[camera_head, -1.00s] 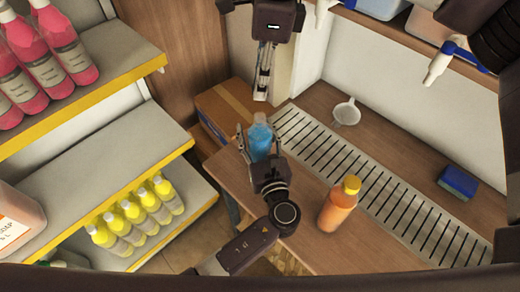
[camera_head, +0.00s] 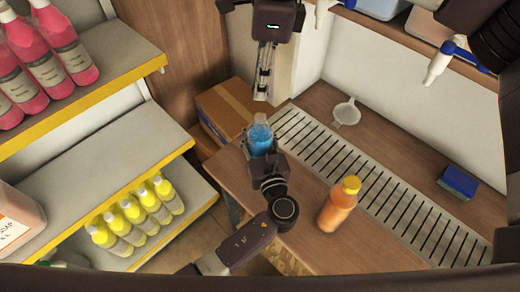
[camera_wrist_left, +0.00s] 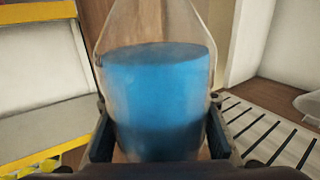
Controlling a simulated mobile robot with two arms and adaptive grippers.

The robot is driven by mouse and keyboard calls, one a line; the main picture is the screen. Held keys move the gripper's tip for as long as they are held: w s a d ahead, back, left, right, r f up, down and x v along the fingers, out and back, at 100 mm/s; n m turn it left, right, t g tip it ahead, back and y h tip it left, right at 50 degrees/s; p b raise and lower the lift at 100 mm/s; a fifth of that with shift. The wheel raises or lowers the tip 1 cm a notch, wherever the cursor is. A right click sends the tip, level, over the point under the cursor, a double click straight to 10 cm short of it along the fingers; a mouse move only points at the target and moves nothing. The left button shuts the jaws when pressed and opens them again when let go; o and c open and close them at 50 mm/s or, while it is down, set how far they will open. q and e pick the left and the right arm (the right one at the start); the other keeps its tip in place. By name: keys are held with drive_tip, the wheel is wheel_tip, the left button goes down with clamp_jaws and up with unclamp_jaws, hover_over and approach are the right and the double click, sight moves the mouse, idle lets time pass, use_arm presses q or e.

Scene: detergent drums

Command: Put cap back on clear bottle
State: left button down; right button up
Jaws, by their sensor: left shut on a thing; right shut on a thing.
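The clear bottle (camera_head: 261,139) with blue liquid stands upright near the table's left edge; no cap shows on its top. My left gripper (camera_wrist_left: 160,135) is shut on its lower body, one finger pressed to each side. In the left wrist view the bottle (camera_wrist_left: 160,90) fills the middle, and its neck is out of frame. My right gripper (camera_head: 262,94) hangs from above, pointing down, a little above and behind the bottle top in the head view. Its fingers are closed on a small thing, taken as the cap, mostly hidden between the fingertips.
An orange bottle with a yellow cap (camera_head: 340,205) stands to the right on the wooden table (camera_head: 300,190). A metal drain grate (camera_head: 370,180), a white funnel (camera_head: 346,112) and a blue sponge (camera_head: 458,182) lie behind. Shelves with pink and yellow bottles are at left.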

drive_tip(key=shift+s+f, duration=0.15)
drive_tip(key=shift+f, duration=1.05)
drive_tip(key=shift+s+f, duration=0.15)
drive_tip(key=shift+f, duration=1.1)
drive_tip(key=shift+f, duration=0.1)
drive_tip(key=shift+w+f, duration=0.15)
drive_tip(key=shift+f, duration=0.65)
drive_tip(key=shift+f, duration=0.55)
drive_tip(key=o, duration=0.7)
